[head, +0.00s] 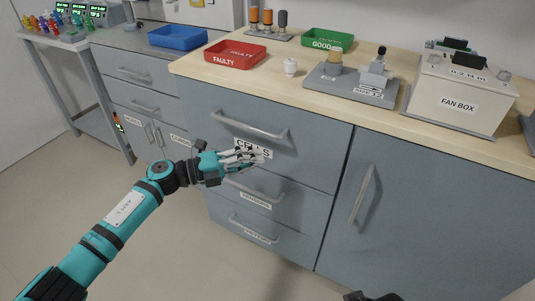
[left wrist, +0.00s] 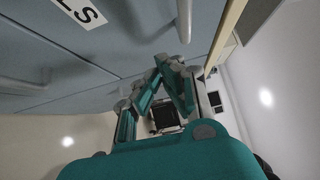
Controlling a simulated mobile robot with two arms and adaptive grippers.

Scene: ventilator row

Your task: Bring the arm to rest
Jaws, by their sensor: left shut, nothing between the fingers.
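My left gripper (head: 250,158) is in front of the grey drawer cabinet (head: 310,150), below the worktop, by the top drawer's CELLS label. It is shut with nothing in it. In the left wrist view the fingers of the left gripper (left wrist: 178,62) come together, with a drawer front and handle close by at upper left. The left arm reaches in from the lower left of the head view. A small dark part, perhaps of my right arm, shows at the bottom edge; the right gripper itself is not in view.
The worktop (head: 275,85) bears a red FAULTY tray (head: 236,54), a green GOOD tray (head: 328,38), a grey fixture (head: 350,85) and a FAN BOX (head: 459,95). A blue tray (head: 178,37) stands farther left. Drawer handles (head: 250,125) stick out near the gripper. Floor (head: 180,245) before the cabinets is clear.

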